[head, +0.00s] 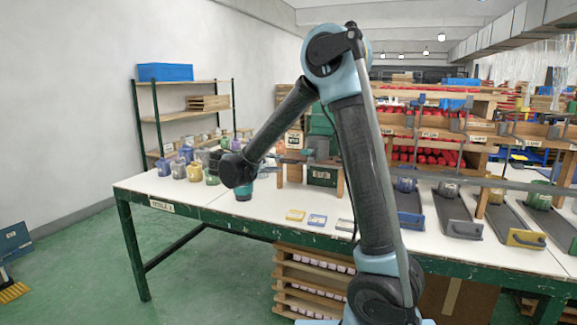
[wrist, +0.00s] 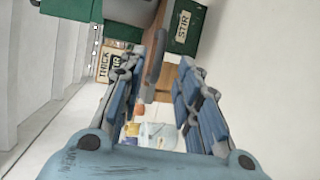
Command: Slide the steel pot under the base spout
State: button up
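My gripper (wrist: 160,78) is open in the wrist view, its two blue-and-grey fingers apart with no object clearly held between them. In the head view my arm bends down over the left part of the table, and I cannot make out the fingers there. A pale grey pot (wrist: 158,134), perhaps the steel pot, shows small beyond the fingers in the wrist view. In the head view a greyish pot (head: 178,168) stands among coloured pots at the left end of the table. I cannot tell whether it is the steel one. I cannot identify the base spout for certain.
The white table (head: 150,184) is clear at its front left. A green box marked STIR (wrist: 185,28) stands beyond my gripper. Small coloured plates (head: 296,215) lie near the front edge. Dark trays (head: 458,210) with pots fill the right side, under shelves of red items.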

aim_at(287, 162)
jog(key=x, duration=0.7)
jog(key=shift+w+d+f, duration=0.1)
jog(key=shift+w+d, duration=0.05)
jog(key=shift+w, duration=0.05)
jog(key=shift+s, duration=0.1)
grip_shut()
